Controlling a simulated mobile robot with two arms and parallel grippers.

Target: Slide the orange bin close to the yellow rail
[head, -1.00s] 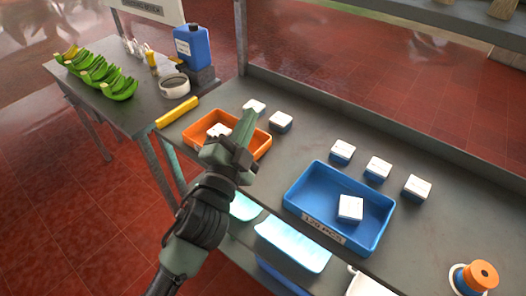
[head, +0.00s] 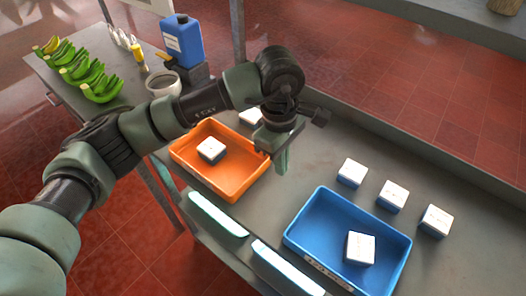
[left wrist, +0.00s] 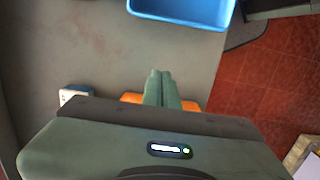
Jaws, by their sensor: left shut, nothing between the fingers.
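The orange bin (head: 232,185) sits on the grey bench and holds one white-topped box (head: 211,150). My left gripper (head: 282,167) is at the bin's right end, fingers together and pointing down, with nothing between them. I cannot tell whether the fingers touch the bin's wall. In the left wrist view the shut fingers (left wrist: 161,77) show in front of a strip of the orange bin (left wrist: 131,98), most of which is hidden behind the gripper body. The yellow rail is hidden behind my left arm in the head view. My right gripper is not in view.
A blue bin (head: 300,234) with a white box (head: 360,247) stands to the right. Several white-topped boxes (head: 391,196) stand behind it. A side table at left bears green bananas (head: 103,86), a blue jug (head: 183,40) and a tape roll (head: 163,84). Bench between the bins is clear.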

